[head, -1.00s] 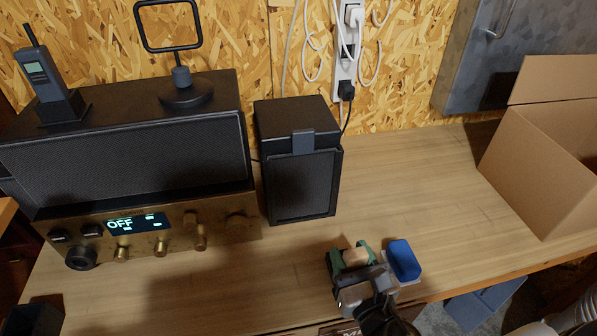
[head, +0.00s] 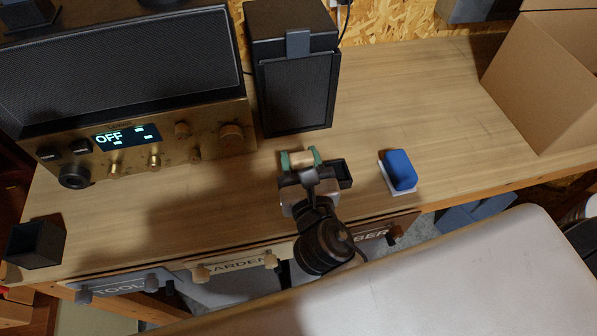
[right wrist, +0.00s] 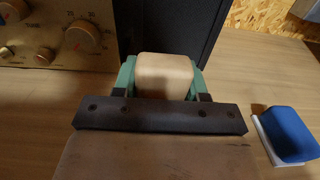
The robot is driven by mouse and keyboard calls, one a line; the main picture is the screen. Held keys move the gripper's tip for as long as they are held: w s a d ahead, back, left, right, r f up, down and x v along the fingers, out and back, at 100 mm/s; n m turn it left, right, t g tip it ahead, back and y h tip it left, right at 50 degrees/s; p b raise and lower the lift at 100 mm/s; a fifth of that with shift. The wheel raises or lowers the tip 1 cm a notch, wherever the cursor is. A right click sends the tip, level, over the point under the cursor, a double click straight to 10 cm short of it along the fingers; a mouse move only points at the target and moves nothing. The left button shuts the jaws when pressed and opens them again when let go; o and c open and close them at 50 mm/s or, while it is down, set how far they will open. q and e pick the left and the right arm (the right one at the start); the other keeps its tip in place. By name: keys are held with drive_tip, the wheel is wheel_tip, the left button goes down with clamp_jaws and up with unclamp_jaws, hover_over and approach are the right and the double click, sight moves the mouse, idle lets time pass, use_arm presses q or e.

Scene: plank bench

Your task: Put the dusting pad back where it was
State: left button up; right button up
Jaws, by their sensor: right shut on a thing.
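My right gripper (head: 301,160) is shut on a rounded beige block (head: 300,159), held between its green fingertips above the plank bench. In the right wrist view the beige block (right wrist: 165,75) fills the space between both fingers. A blue block (head: 400,169) on a thin white base lies on the bench to the right, apart from the gripper; it also shows in the right wrist view (right wrist: 288,134). The frames do not settle which of the two is the dusting pad. My left gripper is not in view.
A black speaker (head: 295,85) stands behind the gripper, with a brass-fronted radio (head: 120,146) to its left. A black holder (head: 35,243) stands front left, a cardboard box (head: 550,85) at right. Bench around the blue block is clear.

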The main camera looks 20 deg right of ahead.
drive_tip(key=shift+w+f+b, duration=0.1)
drive_tip(key=shift+f+b, duration=0.65)
drive_tip(key=shift+f, duration=1.35)
drive_tip(key=shift+f, duration=0.2)
drive_tip(key=o, duration=0.9)
drive_tip(key=shift+o, duration=0.2)
drive_tip(key=shift+r, duration=0.1)
